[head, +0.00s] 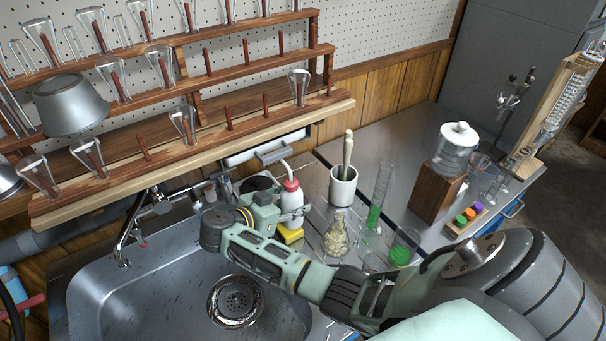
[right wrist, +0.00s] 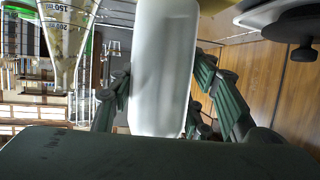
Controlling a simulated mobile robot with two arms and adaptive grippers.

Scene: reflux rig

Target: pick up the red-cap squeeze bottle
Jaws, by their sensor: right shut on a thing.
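The red-cap squeeze bottle (head: 291,200) stands upright at the back edge of the sink, with a white body, a red cap and a pale bent spout. My right gripper (head: 272,208) reaches it from the front left, its arm crossing over the sink from the right. In the right wrist view the white bottle body (right wrist: 163,70) fills the space between the two green fingers of my right gripper (right wrist: 163,88), which is shut on it. The cap is outside that view. My left gripper is not in view.
A yellow sponge (head: 291,234) lies close by the bottle. A mortar with pestle (head: 343,187), a flask with pale contents (head: 336,238), a green-filled cylinder (head: 376,205) and a green-liquid flask (head: 403,249) stand to the right. The wooden glassware rack (head: 240,125) is behind; the sink basin (head: 165,285) is open.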

